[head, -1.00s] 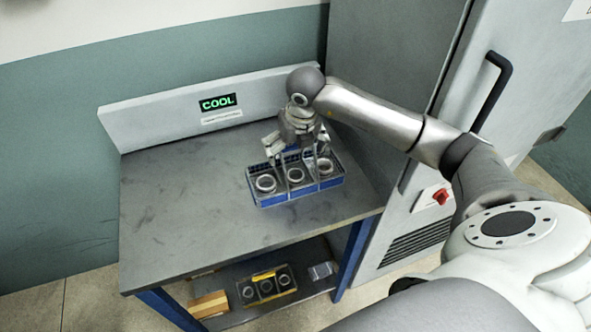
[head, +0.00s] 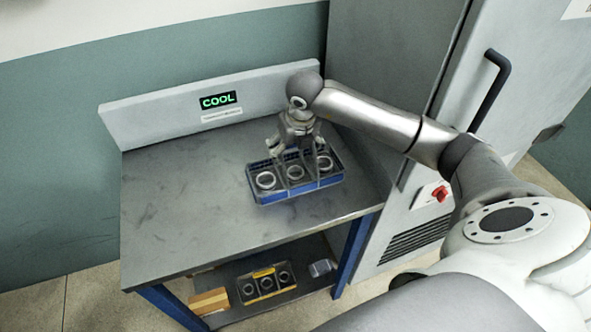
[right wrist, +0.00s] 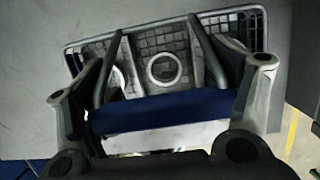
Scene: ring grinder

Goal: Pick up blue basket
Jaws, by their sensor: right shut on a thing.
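The blue basket (head: 302,191) stands at the right side of the grey worktable (head: 185,205), with three rings in a row in its compartments. My right gripper (head: 297,150) is above the basket's middle with its fingers reaching down, and it is shut on the basket. In the right wrist view, the basket's blue bar (right wrist: 165,108) runs across between the fingers (right wrist: 158,45), with the mesh floor and a ring behind. I cannot tell whether the basket is clear of the tabletop. My left gripper is not in view.
On the lower shelf are a yellow-marked basket (head: 266,283) with rings, a cardboard-coloured box (head: 209,302) and a small grey item (head: 322,268). A lit COOL sign (head: 217,100) is on the back panel. A grey cabinet (head: 385,60) stands close on the right. The table's left half is clear.

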